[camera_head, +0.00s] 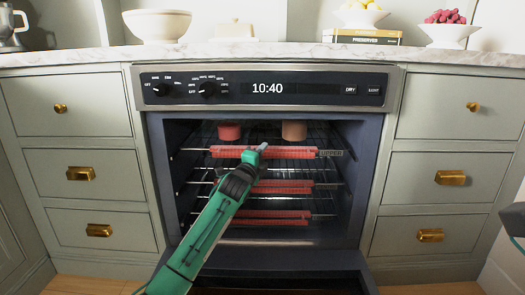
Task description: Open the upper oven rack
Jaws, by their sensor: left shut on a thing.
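The oven (365,180) stands in the middle with its door folded down, so its inside shows. The upper oven rack (290,153) has a red ribbed grip along its front bar and a small label at its right end. Two racks with like red grips lie below it, a middle rack (290,187) and a lower rack (280,216). My green left arm reaches up from the bottom. Its left gripper (257,152) is shut on the upper rack's front bar, near the middle. My right gripper is not in view.
A pink pot (229,131) and a tan pot (294,130) stand inside at the upper rack. The lowered door (300,262) juts out in front. Drawers with brass handles flank the oven. The marble counter (250,51) above holds bowls and books.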

